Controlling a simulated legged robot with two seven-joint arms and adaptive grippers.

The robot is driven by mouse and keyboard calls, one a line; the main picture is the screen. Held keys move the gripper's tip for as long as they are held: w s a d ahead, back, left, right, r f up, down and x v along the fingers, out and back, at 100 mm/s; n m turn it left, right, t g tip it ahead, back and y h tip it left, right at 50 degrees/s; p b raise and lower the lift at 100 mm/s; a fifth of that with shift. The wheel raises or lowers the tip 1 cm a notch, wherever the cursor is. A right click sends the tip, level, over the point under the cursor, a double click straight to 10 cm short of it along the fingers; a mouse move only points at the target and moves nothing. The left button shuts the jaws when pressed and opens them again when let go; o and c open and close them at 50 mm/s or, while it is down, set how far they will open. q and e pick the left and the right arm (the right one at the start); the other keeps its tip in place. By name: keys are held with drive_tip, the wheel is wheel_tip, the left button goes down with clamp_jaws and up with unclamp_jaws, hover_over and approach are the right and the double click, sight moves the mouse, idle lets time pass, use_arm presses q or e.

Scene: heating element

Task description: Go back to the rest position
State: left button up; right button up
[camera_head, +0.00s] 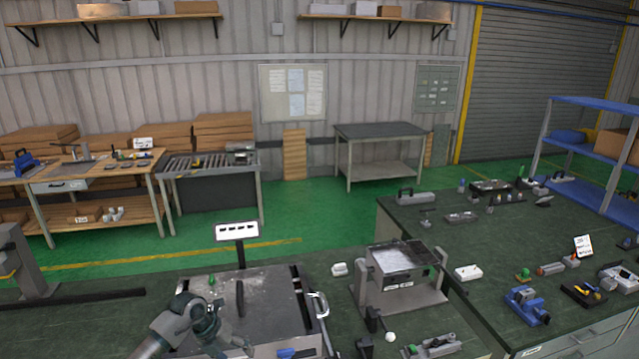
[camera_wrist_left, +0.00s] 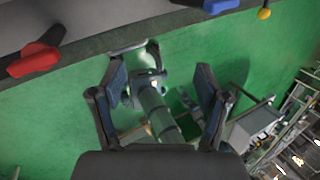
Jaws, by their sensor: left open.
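My right gripper is not seen.
A red handle (camera_wrist_left: 36,60) and a blue handle (camera_wrist_left: 221,5) stick out from the edge near my left gripper. A tilted-plate device (camera_head: 401,270) stands right of the unit. A bench (camera_head: 455,235) with several tools is at the right. Green floor (camera_head: 312,215) lies open behind.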

use_arm(q)
drive_tip(key=s+d+r+n+t+h, duration=0.1)
drive_tip(key=s+d+r+t+h, duration=0.15)
drive_tip(key=d+h, duration=0.6)
drive_tip(key=s+d+r+n+t+h, duration=0.2)
drive_tip(key=s+d+h, duration=0.15)
drive_tip(key=d, duration=1.05)
drive_tip(key=a+n+t+y, duration=0.65)
drive_tip(key=n+t, duration=0.65)
drive_tip(key=n, duration=0.4)
drive_tip(key=s+a+f+n+g+y, duration=0.5)
drive_tip(key=s+a+f+n+y, duration=0.3)
drive_tip(key=a+f+n+y, duration=0.45)
drive_tip(key=s+a+f+g+h, duration=0.1)
drive_tip(key=s+f+g, duration=0.25)
drive_tip(key=s, duration=0.45)
drive_tip(key=s+f+n+g+h, duration=0.1)
drive_tip(key=s+f+g, duration=0.2)
drive_tip(key=s+f, duration=0.35)
drive_tip(key=s+a+f+g+h, duration=0.1)
drive_tip(key=s+f+g, duration=0.25)
drive_tip(key=s, duration=0.55)
wheel_tip(320, 180, down, 26)
drive_tip(key=s+g, duration=0.2)
drive_tip(key=s+a+f+b, duration=0.1)
drive_tip(key=s+a+f, duration=0.2)
drive_tip(key=s+f, duration=1.4)
drive_tip(key=shift+s+a+g, duration=0.15)
drive_tip(key=shift+s+g, duration=0.2)
drive_tip(key=shift+s, duration=0.05)
